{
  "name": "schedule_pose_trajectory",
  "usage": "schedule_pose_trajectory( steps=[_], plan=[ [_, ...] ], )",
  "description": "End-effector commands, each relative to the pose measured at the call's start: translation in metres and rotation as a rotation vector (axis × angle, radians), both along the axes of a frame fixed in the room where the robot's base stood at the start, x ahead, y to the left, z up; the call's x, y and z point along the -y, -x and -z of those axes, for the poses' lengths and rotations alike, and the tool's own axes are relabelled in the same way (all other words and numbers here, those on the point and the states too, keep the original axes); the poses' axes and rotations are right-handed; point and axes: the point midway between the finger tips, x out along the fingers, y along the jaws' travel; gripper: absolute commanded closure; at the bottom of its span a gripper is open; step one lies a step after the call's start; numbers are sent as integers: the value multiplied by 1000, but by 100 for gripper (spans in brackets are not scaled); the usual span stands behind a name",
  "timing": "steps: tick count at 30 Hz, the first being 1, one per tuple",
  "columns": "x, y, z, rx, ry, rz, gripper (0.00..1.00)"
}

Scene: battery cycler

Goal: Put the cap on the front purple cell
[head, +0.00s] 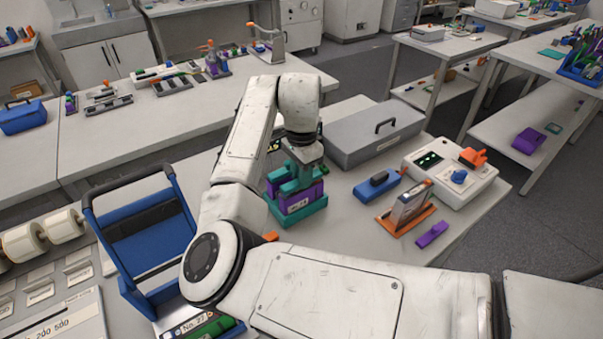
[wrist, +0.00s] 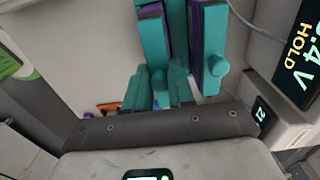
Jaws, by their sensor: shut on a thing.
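In the head view, my gripper (head: 302,156) points down over a teal and purple assembly, with its fingertips largely hidden. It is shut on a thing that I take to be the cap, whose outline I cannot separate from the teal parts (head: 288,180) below. A purple cell with a white label (head: 298,204) faces the front in a teal base (head: 300,220). In the wrist view, long teal parts with purple edges (wrist: 209,45) stand close together at the top. Whether the cap touches the cell cannot be told.
A grey case (head: 365,142) stands behind on the right. A blue block (head: 377,185), an orange stand (head: 406,215), a purple piece (head: 432,235) and a white instrument (head: 440,165) lie right of it. A blue frame (head: 150,235) is at left. A meter display (wrist: 300,45) is close in the wrist view.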

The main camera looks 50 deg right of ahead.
Motion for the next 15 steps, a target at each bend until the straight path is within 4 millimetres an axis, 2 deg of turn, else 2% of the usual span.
schedule_pose_trajectory(
  steps=[15],
  plan=[
    [0,0,7,0,0,-1,100]
  ],
)
